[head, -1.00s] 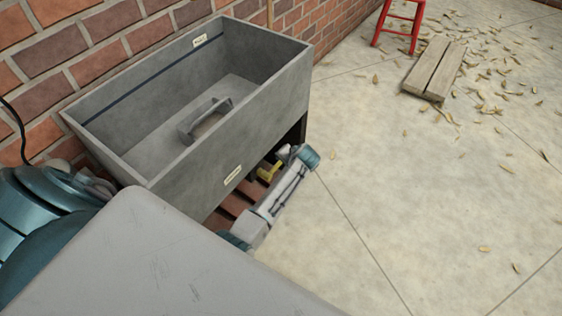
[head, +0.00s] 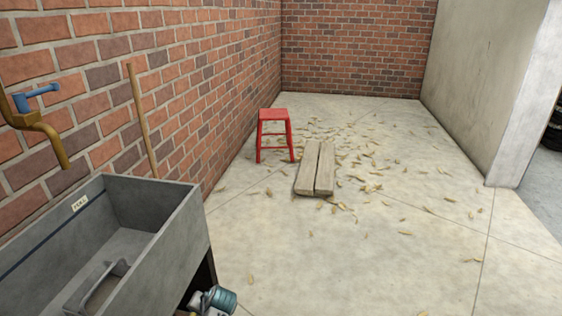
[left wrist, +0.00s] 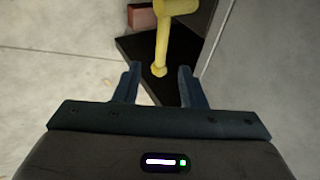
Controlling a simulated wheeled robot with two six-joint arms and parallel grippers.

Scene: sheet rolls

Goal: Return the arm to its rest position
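In the left wrist view my left gripper (left wrist: 160,69) is open, its two dark fingers spread apart. A yellow upright part (left wrist: 172,20) with a rounded foot stands on a dark flat base (left wrist: 140,48) ahead of and between the fingertips. I cannot tell whether it touches them, but no grip shows. In the head view only a teal and grey piece of my arm shows at the bottom, beside the sink's right end. The left gripper is not visible there. My right gripper is in neither view.
A grey stone sink (head: 185,235) stands at the lower left against the brick wall, below a brass tap (head: 40,128). A wooden pole (head: 142,120) leans there. The floor at right is open.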

